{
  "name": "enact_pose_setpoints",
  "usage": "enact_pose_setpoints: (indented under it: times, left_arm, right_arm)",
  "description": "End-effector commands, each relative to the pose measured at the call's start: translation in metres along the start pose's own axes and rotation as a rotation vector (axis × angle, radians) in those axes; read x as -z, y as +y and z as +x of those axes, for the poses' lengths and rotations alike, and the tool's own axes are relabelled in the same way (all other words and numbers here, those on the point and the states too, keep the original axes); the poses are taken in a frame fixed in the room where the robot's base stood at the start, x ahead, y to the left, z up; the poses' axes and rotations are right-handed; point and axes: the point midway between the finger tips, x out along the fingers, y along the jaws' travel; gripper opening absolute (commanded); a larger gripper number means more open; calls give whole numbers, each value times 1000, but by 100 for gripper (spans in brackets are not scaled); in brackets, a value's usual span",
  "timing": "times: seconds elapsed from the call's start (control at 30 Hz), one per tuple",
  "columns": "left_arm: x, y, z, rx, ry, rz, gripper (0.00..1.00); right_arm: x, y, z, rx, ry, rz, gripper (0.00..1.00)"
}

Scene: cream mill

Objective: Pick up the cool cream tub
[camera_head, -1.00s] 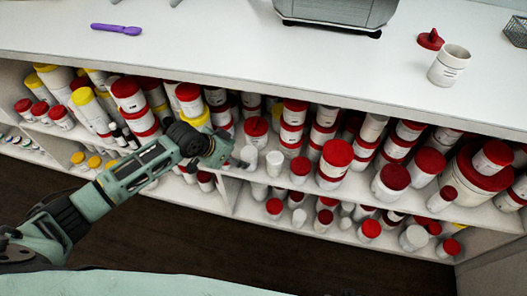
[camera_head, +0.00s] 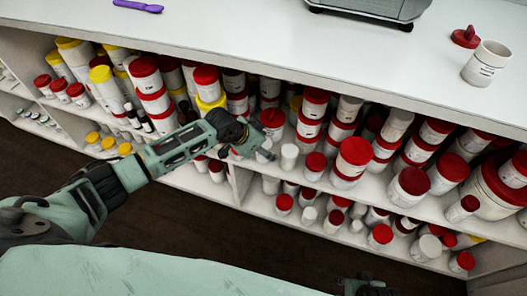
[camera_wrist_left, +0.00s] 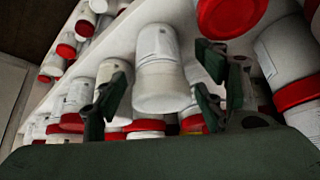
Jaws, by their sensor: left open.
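My left gripper (camera_head: 258,148) is open and empty at the front of the upper shelf. In the left wrist view its fingers (camera_wrist_left: 160,95) are spread, with a white tub (camera_wrist_left: 160,62) showing between them, beyond the tips. That tub has a plain white lid and a printed label too blurred to read. A small white tub (camera_head: 289,157) stands just right of the gripper in the head view, perhaps the same one. I cannot tell which tub is the cool cream. A dark part at the bottom edge of the head view looks like my right gripper (camera_head: 368,288); its fingers are unclear.
Red-lidded tubs crowd the shelf, one (camera_head: 272,120) behind the gripper and a large one (camera_head: 354,158) to the right. A red lid also hangs close in the wrist view (camera_wrist_left: 228,14). The white counter (camera_head: 250,40) overhangs the shelves. Open floor lies in front.

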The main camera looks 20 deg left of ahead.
Motion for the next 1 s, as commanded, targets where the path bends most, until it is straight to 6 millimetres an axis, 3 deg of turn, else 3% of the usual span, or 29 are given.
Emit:
enact_pose_setpoints:
  times: [0.2,0.77,1.0]
  left_arm:
    - [0,0,0,0,0,0,63]
    - [0,0,0,1,-1,0,14]
    - [0,0,-1,1,0,0,14]
  right_arm:
    - [0,0,0,0,-1,0,40]
    - [0,0,0,0,0,0,40]
    - [0,0,0,0,0,0,40]
